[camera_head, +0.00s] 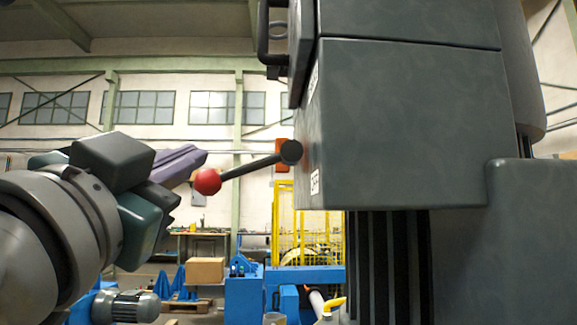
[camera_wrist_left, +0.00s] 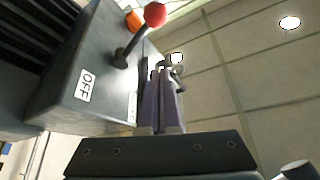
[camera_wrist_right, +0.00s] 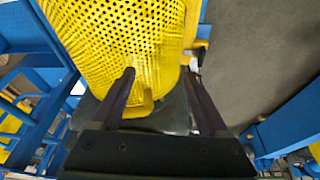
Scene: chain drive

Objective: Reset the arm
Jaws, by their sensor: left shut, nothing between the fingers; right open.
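A dark lever (camera_head: 250,166) with a red ball knob (camera_head: 207,181) sticks out leftward from the side of a large dark grey box (camera_head: 410,120). Its ball sits slightly lower than its pivot. My left gripper (camera_head: 204,156) is shut and empty, its purple fingers close to the red ball in the head view. In the left wrist view the shut fingers (camera_wrist_left: 167,72) lie beside the lever (camera_wrist_left: 133,42), apart from it, and an OFF label (camera_wrist_left: 84,86) shows on the box. My right gripper (camera_wrist_right: 158,76) shows only in the right wrist view, open and empty.
A yellow perforated guard (camera_wrist_right: 118,40) lies in front of my right fingers, with blue frame parts (camera_wrist_right: 35,90) beside it. A dark handle (camera_head: 264,35) projects from the box's upper left. Yellow fencing (camera_head: 302,232) and a cardboard carton (camera_head: 205,270) stand farther back.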

